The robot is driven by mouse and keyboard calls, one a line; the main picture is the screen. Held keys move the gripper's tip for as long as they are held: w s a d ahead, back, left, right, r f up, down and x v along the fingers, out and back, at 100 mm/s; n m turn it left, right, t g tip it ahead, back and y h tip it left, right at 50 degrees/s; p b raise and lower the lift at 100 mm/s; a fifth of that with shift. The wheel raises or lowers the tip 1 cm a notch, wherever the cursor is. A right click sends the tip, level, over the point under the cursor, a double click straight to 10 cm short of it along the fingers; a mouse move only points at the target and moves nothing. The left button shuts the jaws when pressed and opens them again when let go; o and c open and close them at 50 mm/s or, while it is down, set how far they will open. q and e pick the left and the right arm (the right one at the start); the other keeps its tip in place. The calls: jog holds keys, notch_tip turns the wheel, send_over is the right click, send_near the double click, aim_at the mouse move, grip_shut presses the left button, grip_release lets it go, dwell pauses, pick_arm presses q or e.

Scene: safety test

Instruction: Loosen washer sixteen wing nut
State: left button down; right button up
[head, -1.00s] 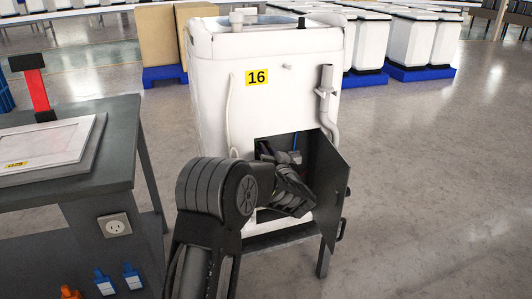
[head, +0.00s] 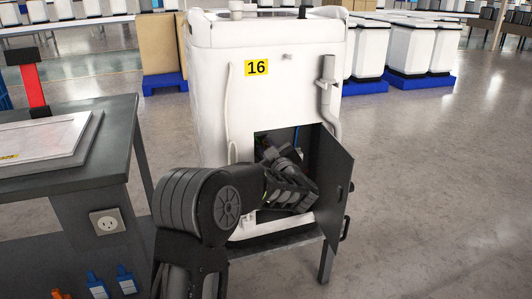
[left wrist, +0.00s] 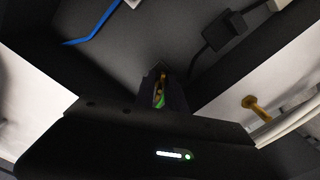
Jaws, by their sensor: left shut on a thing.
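The white washer (head: 212,110) with the yellow label 16 (head: 257,68) stands ahead, its lower hatch open. The dark hatch door (head: 333,185) is swung out to the right. My left arm reaches into the opening, and its gripper (head: 270,153) is mostly hidden there in the head view. In the left wrist view, the gripper (left wrist: 160,88) is shut on a small brass-coloured part (left wrist: 158,94), seemingly the wing nut; its shape is too dark and small to make out. My right gripper is not in view.
A workbench (head: 118,140) with a white panel (head: 45,140) stands close on the left. In the wrist view, a blue cable (left wrist: 95,28), a black connector (left wrist: 222,30) and a brass bolt-like piece (left wrist: 257,108) are around the gripper. The floor at right is clear.

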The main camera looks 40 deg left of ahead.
pick_arm(q)
jog(key=n+b, duration=0.2)
jog(key=n, duration=0.1)
jog(key=shift+f+n+b, duration=0.3)
jog(key=shift+b, duration=0.05)
jog(key=shift+r+n+b, duration=0.15)
jog(key=shift+n+b, duration=0.8)
jog(key=shift+n, duration=0.35)
jog(key=c, duration=1.6)
grip_release()
jog(key=shift+r, duration=0.1)
jog(key=shift+s+d, duration=0.25)
jog(key=shift+d, duration=0.2)
jog(key=p+v, duration=0.1)
jog(key=v, duration=0.6)
jog(key=shift+p, duration=0.35)
